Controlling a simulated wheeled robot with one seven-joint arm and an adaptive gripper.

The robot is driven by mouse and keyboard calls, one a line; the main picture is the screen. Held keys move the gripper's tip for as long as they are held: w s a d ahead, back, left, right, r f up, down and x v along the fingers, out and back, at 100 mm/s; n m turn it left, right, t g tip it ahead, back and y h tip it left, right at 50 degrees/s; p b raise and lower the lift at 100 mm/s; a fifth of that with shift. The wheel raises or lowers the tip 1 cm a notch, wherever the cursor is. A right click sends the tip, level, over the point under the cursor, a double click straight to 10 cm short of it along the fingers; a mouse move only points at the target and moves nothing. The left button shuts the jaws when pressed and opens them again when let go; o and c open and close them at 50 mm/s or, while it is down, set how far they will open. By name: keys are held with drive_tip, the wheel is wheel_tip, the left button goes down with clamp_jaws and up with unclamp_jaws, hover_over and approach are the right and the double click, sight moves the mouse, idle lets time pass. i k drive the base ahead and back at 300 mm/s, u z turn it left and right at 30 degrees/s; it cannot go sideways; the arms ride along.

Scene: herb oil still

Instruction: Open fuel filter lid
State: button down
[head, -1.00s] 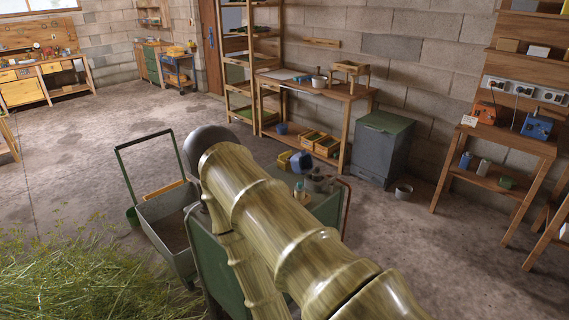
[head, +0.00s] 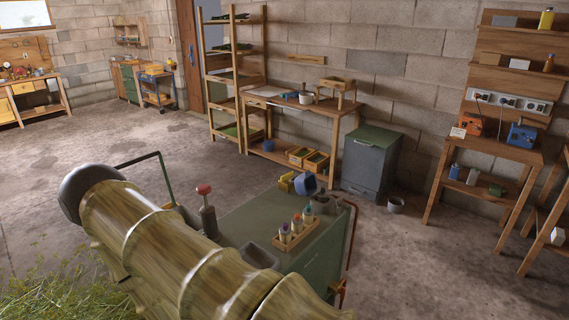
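I cannot pick out a fuel filter or its lid with certainty in the head view. A green machine or cabinet top (head: 240,222) stands in front of me, partly hidden by my arm. On it are a lever with a red knob (head: 204,190), a grey open recess or tray (head: 260,255) and dark grey round cups (head: 323,203) at the far right corner. My arm, with bamboo-like links, crosses the lower left and hides part of this top. My gripper is not in view.
A wooden rack (head: 298,239) with small coloured-cap bottles is on the green top. Cut herbs (head: 45,275) lie lower left. Open floor is to the right.

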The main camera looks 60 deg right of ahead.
sight(306, 184)
drive_tip(key=i, duration=0.2)
drive_tip(key=z, duration=0.85)
